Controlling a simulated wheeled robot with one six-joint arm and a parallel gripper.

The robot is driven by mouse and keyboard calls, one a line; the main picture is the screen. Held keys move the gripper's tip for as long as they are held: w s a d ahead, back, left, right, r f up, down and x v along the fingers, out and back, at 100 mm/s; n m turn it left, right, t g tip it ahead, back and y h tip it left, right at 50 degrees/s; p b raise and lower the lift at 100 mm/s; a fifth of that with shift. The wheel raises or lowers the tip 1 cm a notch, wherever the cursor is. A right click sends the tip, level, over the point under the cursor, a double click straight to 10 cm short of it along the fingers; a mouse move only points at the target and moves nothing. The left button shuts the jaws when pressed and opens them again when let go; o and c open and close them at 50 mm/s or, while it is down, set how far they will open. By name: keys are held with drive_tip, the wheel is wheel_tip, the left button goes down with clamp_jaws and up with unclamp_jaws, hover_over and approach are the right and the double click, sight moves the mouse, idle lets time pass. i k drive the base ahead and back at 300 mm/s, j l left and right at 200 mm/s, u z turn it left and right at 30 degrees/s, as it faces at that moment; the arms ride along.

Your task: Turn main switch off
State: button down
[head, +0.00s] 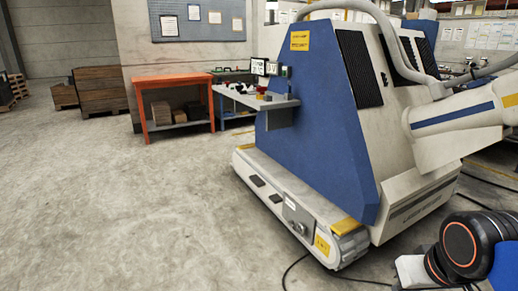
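A large blue and white machine (315,120) stands right of centre in the head view. A low white base (270,193) runs along its front. A small grey panel (297,213) with a little round part is set in the side of this base; it may hold the main switch, but it is too small to tell its position. A yellow label (322,245) is right of the panel. My gripper is not in view.
Concrete floor (130,220) is clear to the left and in front of the machine. A dark cable (290,268) lies on the floor near the base's right end. An orange table (172,82) and a grey bench (240,97) stand behind. A thick pale arm (460,120) reaches in at right.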

sight(261, 90)
drive_tip(key=i+j, duration=1.2)
drive_tip(key=j, duration=0.1)
